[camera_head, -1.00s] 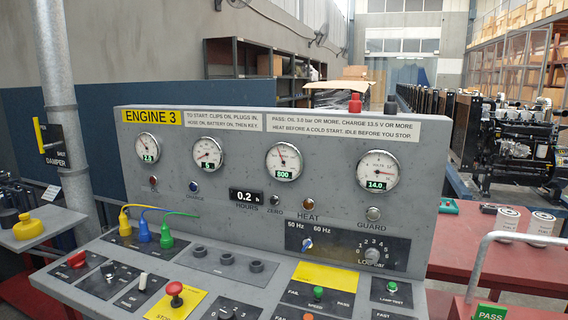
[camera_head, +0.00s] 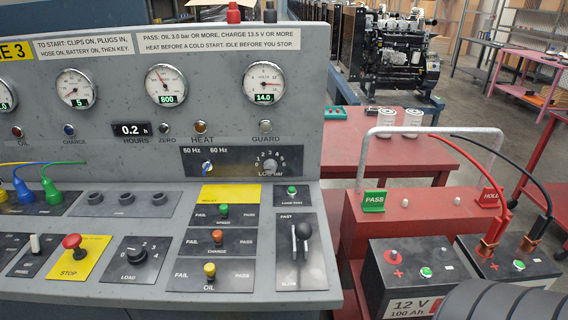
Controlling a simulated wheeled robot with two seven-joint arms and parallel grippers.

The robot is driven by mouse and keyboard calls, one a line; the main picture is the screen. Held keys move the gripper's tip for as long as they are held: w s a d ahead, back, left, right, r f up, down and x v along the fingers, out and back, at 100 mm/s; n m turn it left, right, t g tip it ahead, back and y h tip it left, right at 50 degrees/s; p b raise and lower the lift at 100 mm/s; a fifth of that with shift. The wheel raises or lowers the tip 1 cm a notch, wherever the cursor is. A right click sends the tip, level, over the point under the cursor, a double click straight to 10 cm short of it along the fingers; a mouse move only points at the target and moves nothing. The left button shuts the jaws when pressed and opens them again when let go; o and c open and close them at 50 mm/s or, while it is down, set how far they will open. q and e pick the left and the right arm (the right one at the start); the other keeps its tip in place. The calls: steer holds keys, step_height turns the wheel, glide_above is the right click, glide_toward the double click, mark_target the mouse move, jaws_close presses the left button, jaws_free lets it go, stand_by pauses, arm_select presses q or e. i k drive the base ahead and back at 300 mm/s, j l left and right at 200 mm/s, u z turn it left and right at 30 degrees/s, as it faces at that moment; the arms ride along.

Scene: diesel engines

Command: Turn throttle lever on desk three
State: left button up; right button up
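The grey desk (camera_head: 110,115) carries a label ending in "E 3" at its top left; the start of the label is cut off. The throttle lever (camera_head: 302,236) stands on a dark plate (camera_head: 288,270) marked FAST at the top and SLOW at the bottom, at the right end of the sloping desktop. It has a dark rounded handle, and it sits near the middle of the plate. Neither of my grippers shows in the head view, and nothing touches the lever.
A green button (camera_head: 291,190) sits above the lever plate; PASS/FAIL switches (camera_head: 217,237), a load knob (camera_head: 137,256) and a red stop button (camera_head: 72,242) lie to its left. Batteries (camera_head: 415,275) stand on a red cart at the right. A dark ribbed shape (camera_head: 510,300) fills the bottom right corner.

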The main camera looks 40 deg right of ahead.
mark_target(303, 230)
steer(key=z, duration=0.4)
steer(key=l+z, duration=0.1)
steer(key=z, duration=0.25)
steer(key=i+z, duration=0.1)
steer(key=z, duration=0.3)
